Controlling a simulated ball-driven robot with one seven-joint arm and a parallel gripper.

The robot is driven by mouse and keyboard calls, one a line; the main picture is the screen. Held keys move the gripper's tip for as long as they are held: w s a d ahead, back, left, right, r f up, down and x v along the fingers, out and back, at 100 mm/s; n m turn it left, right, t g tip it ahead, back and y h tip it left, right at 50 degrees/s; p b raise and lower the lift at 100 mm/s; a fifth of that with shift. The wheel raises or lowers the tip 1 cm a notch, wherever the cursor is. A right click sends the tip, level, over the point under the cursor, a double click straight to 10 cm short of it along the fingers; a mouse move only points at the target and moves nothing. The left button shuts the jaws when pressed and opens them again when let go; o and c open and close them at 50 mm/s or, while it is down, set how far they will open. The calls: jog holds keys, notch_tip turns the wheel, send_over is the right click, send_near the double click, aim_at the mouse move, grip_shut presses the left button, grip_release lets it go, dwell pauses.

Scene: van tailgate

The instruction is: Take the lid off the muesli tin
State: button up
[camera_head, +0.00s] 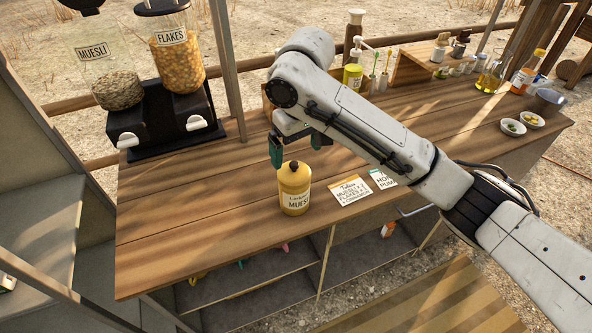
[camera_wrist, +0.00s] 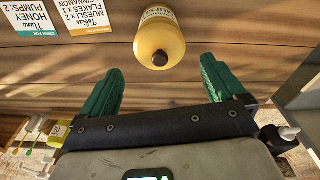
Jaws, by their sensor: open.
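The muesli tin (camera_head: 295,192) is a yellow tin with a white label, standing upright on the wooden counter. Its yellow lid (camera_head: 294,174) with a dark knob is on top. In the wrist view the tin (camera_wrist: 158,22) lies ahead of the fingers, with the dark knob (camera_wrist: 160,58) facing the camera. My gripper (camera_head: 277,150) is above and slightly left of the tin in the head view. Its green fingers (camera_wrist: 160,88) are spread apart and empty, one on each side of the knob's line, not touching the tin.
Paper cards (camera_head: 351,190) lie right of the tin. A dispenser stand (camera_head: 165,118) with muesli and flakes containers is at the back left. A yellow pump bottle (camera_head: 353,72) stands behind my arm. Bowls (camera_head: 513,128) and bottles are at the right. The counter's front left is clear.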

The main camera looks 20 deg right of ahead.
aim_at(295, 165)
jog(key=shift+w+f+p, duration=0.2)
jog(key=shift+f, duration=0.8)
jog(key=shift+w+f+p, duration=0.15)
jog(key=shift+w+f, duration=0.05)
jog(key=shift+f, duration=0.8)
jog(key=shift+w+f+p, duration=0.2)
jog(key=shift+f, duration=0.8)
jog(key=shift+a, duration=0.1)
jog(key=shift+c, duration=0.5)
jog(key=c, duration=0.7)
jog(key=shift+s+f, duration=0.1)
jog(key=c, duration=0.5)
